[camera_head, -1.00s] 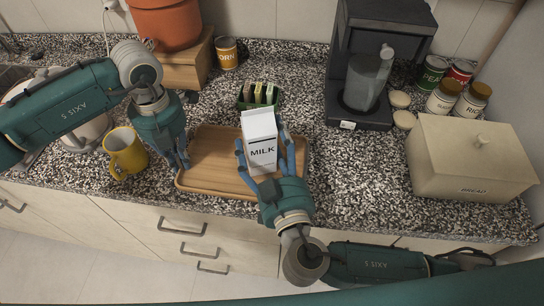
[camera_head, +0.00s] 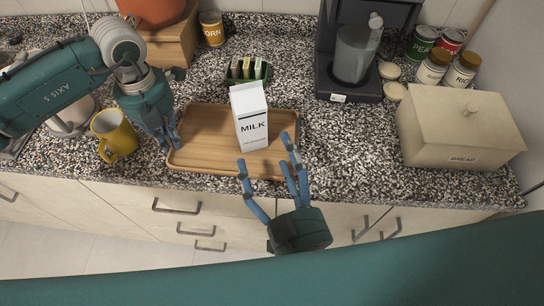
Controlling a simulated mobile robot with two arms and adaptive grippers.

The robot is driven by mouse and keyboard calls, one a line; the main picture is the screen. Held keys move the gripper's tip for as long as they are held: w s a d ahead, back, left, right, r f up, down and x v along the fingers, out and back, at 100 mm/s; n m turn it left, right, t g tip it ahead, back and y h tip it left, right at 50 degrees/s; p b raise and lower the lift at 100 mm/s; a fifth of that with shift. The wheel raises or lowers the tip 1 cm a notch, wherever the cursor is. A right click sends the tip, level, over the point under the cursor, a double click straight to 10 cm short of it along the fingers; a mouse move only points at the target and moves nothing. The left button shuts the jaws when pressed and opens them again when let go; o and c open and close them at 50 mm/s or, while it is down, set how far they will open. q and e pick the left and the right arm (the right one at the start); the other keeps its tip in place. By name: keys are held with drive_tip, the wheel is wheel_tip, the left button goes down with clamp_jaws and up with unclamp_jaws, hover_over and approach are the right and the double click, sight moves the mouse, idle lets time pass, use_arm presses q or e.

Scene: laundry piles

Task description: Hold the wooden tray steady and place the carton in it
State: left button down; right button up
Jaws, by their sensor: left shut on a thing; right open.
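The wooden tray (camera_head: 203,144) lies flat on the speckled counter near its front edge. The white carton (camera_head: 250,118), marked MILK, stands upright inside the tray, right of its middle. My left gripper (camera_head: 170,142) is shut on the left rim of the tray. My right gripper (camera_head: 272,178) is open and empty, in front of the carton and apart from it, with its fingers pointing toward the tray's front right part.
A yellow mug (camera_head: 118,138) stands just left of my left gripper. A green holder (camera_head: 247,72) with small packets is behind the tray. A coffee machine (camera_head: 330,75) and a bread box (camera_head: 455,125) stand to the right. Counter right of the tray is clear.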

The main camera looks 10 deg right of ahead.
use_arm(q)
drive_tip(key=c, duration=1.7)
unclamp_jaws()
drive_tip(key=shift+r, duration=0.1)
